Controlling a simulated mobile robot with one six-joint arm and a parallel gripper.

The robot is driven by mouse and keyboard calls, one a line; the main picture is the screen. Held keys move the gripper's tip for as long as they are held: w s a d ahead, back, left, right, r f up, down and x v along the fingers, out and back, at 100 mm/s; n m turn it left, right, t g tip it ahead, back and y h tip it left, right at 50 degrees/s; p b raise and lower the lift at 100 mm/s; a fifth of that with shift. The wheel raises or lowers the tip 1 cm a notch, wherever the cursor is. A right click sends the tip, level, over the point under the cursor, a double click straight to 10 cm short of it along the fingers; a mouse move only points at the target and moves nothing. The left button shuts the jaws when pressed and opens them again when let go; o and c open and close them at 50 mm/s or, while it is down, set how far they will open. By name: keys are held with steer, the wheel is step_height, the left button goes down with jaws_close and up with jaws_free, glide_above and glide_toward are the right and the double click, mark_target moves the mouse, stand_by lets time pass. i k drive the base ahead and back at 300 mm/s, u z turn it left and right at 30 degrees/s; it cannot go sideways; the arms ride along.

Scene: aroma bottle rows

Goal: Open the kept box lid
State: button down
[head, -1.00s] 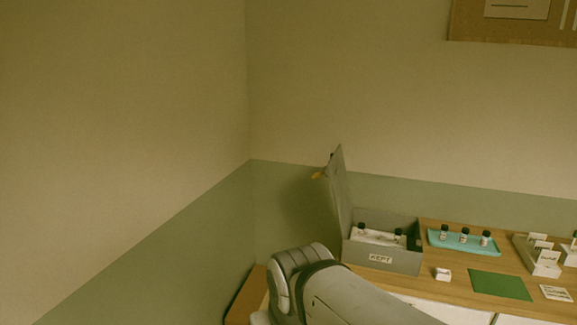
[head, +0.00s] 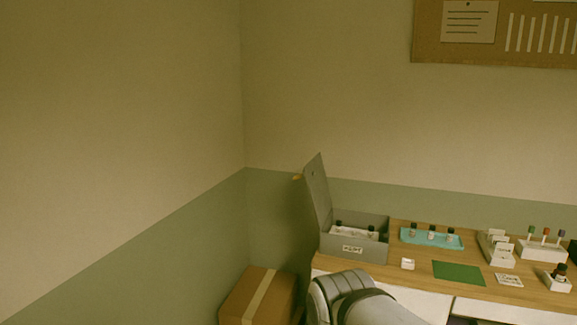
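The grey kept box (head: 352,247) stands at the left end of the wooden table with a KEPT label on its front. Its grey lid (head: 317,193) stands raised, leaning a little to the left, with a small orange tab (head: 296,177) at its outer side. Dark-capped bottles (head: 371,231) show in a pale insert inside the open box. My arm shows at the bottom, in front of the table. My gripper is not in view, and nothing of mine is seen touching the lid.
A teal tray (head: 432,238) with three dark-capped bottles stands right of the box. A small white block (head: 407,264), a green mat (head: 458,273) and white racks (head: 495,248) are on the table (head: 400,285). A cardboard box (head: 255,297) is on the left by the wall.

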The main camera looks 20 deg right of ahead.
mark_target(319, 186)
steer(key=u, duration=0.05)
steer(key=i, duration=1)
steer(key=z, duration=0.05)
